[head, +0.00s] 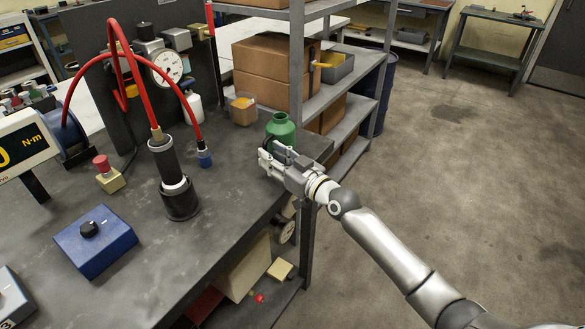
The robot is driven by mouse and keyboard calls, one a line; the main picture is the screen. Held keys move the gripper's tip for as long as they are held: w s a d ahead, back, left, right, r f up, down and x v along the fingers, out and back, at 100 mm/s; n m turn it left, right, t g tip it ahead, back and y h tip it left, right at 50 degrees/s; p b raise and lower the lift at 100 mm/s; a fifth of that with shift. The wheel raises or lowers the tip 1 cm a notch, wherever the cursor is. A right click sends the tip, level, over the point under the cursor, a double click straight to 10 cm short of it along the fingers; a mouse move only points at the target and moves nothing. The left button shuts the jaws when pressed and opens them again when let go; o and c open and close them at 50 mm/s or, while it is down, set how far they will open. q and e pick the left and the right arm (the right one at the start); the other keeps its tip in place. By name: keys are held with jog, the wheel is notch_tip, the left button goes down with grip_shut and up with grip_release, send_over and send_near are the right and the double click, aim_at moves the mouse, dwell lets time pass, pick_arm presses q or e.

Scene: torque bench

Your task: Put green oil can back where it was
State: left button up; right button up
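The green oil can (281,128) is upright at the right end of the dark workbench (235,218), near its far corner. Its lower part is hidden behind my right gripper (268,160). My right gripper reaches in from the lower right, with its fingers pointing left, right in front of the can. I cannot tell whether the fingers touch the can or how far they are closed. I cannot tell whether the can rests on the bench. My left gripper is not in view.
A black cylinder with red hoses (174,178), a blue knob box (95,240), a red button box (108,174) and a small amber container (242,108) stand on the bench. A grey shelf with cardboard boxes (272,70) is behind. Open floor lies to the right.

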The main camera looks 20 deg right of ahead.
jog(key=v, duration=1)
jog(key=shift+s+d+b, duration=0.2)
jog(key=shift+s+b, duration=0.1)
jog(key=shift+r, duration=0.1)
jog(key=s+d+f+m+g+h, duration=0.1)
jog(key=d+f+g+h, duration=0.15)
jog(key=f, duration=0.95)
jog(key=s+d+f+m+g+h, duration=0.15)
jog(key=d+f, duration=0.25)
jog(key=f, duration=0.8)
jog(key=s+d+f+g+h, duration=0.1)
jog(key=s+f, duration=0.3)
jog(key=f, duration=0.4)
jog(key=s+f+g+h, duration=0.1)
jog(key=s+f, duration=0.3)
jog(key=f, duration=0.3)
jog(key=s+a+f+g+h, duration=0.1)
jog(key=s+f+g, duration=0.4)
jog(key=s+f, duration=1.3)
jog(key=s+a+f+g, duration=0.2)
jog(key=s, duration=0.9)
jog(key=s+a+f+g, duration=0.1)
jog(key=s+f+g, duration=0.1)
jog(key=s, duration=0.9)
jog(key=shift+a+f+h, duration=0.3)
jog(key=shift+a+f, duration=0.05)
jog(key=shift+f, duration=0.05)
